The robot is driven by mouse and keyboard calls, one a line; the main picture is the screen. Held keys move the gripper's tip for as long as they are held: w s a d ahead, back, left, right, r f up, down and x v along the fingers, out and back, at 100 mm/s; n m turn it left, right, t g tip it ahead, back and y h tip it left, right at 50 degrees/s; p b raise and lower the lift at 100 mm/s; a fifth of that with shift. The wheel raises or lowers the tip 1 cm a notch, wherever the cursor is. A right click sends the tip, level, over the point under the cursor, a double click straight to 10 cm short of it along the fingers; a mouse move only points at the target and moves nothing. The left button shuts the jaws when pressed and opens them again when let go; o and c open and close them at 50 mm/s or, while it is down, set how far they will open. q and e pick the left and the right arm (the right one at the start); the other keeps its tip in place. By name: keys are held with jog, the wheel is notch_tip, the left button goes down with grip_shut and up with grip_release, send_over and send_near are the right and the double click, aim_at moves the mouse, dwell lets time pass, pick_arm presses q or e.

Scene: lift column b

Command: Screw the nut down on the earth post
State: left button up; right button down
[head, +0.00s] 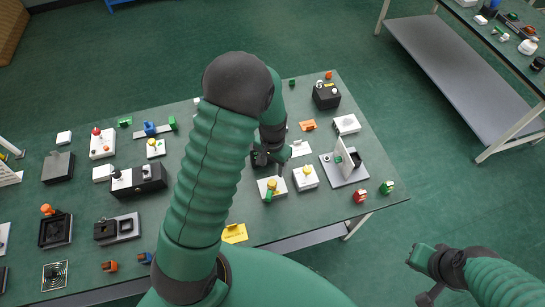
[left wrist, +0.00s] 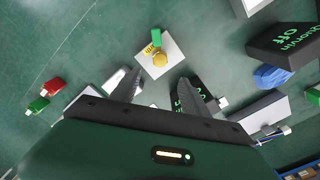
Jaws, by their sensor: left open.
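The earth post stands on a white block (head: 264,192) with a yellow nut (head: 272,184) and a green piece (head: 268,196) on it. In the left wrist view the white block (left wrist: 174,47) lies beyond my fingertips, with the yellow nut (left wrist: 160,60) and the green piece (left wrist: 155,38) on top. The post's thread is too small to make out. My left gripper (head: 266,158) is just behind the block in the head view; in the left wrist view its fingers (left wrist: 160,82) are apart with nothing between them. My right gripper (head: 428,277) is off the table at lower right.
A second white block with a yellow knob (head: 305,177) stands close on the right. A grey plate with an upright white panel (head: 344,160) is further right. A red piece (head: 360,196) and a green piece (head: 387,187) sit near the table edge. My left arm hides the table's middle.

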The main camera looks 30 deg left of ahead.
pick_arm(q)
notch_tip(320, 180, up, 6)
dwell(0.5)
jog(key=s+d+r+t+b, duration=0.1)
jog(key=s+d+r+t, duration=0.1)
jog(key=s+d+r, duration=0.3)
jog(key=s+d, duration=0.2)
jog(key=s, duration=0.2)
jog(key=shift+s+d+t, duration=0.25)
jog(key=shift+s+t, duration=0.05)
jog(key=shift+s, duration=0.1)
jog(key=shift+w+d, duration=0.1)
